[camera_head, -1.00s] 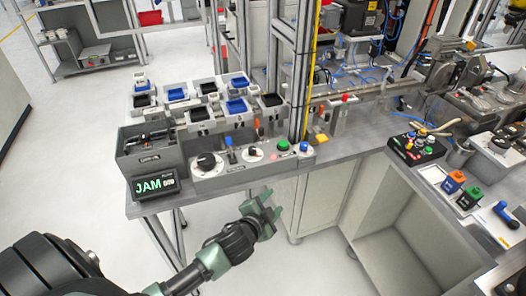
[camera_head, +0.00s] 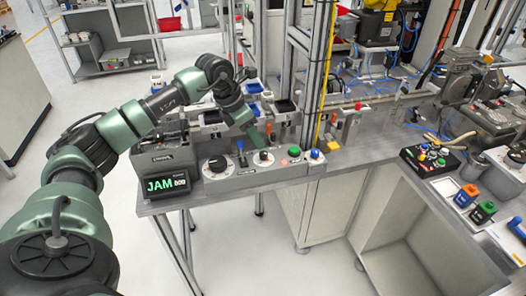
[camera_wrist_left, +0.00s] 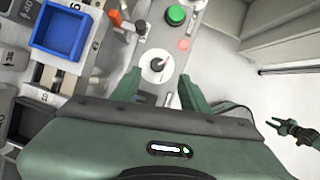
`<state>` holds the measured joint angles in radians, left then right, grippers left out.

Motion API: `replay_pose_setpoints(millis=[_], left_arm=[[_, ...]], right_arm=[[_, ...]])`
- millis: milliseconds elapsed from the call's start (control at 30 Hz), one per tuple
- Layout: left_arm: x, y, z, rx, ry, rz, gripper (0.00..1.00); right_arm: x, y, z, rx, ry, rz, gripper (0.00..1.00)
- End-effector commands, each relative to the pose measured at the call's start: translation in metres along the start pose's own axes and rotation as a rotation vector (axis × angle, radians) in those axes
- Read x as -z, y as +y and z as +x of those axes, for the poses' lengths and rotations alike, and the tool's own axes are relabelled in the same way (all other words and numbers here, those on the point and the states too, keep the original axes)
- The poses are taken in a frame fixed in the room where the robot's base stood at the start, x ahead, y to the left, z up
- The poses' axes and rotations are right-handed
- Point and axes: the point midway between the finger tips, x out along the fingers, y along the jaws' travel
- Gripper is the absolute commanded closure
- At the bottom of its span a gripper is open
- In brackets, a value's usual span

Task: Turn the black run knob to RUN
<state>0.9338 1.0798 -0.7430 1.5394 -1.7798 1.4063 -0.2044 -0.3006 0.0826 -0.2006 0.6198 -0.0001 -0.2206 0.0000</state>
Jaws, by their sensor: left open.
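The black run knob (camera_head: 217,163) sits on a round white dial at the left end of the grey control panel (camera_head: 240,180). My left gripper (camera_head: 263,137) is open and empty above the panel, right of the black knob. In the left wrist view its fingers (camera_wrist_left: 157,90) stand apart on either side of a smaller white dial with a dark pointer (camera_wrist_left: 157,65); contact cannot be told. That dial also shows in the head view (camera_head: 264,158). The black knob is hidden in the wrist view. Another gripper, apparently my right (camera_wrist_left: 281,124), shows small and far off at the wrist view's right.
A display reading JAM (camera_head: 167,186) stands left of the panel. A blue lever (camera_head: 240,148), an orange lever, a green button (camera_head: 294,151) and a blue button (camera_head: 315,154) are close by. Blue and black trays lie behind. The floor in front is clear.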

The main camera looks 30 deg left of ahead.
Motion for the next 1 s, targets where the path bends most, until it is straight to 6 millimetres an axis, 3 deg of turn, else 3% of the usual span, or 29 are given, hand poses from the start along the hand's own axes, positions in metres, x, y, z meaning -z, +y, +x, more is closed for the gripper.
replay_pose_setpoints(millis=[167, 500, 900, 1000], left_arm=[[0.004, 0.004, 0.013, -0.010, 0.019, 0.000, 0.55], [0.003, 0.003, 0.064, -0.008, 0.014, -0.001, 0.55], [0.004, 0.004, 0.076, -0.009, 0.013, 0.001, 0.55], [0.004, 0.004, 0.076, -0.009, 0.013, 0.001, 0.80]], right_arm=[[0.000, 0.000, -0.006, 0.000, 0.000, 0.001, 0.64], [0.002, 0.000, -0.018, 0.001, 0.000, 0.002, 0.64], [0.003, -0.004, -0.019, 0.004, 0.002, 0.004, 0.64], [0.003, -0.003, -0.019, 0.004, 0.002, 0.004, 0.64]])
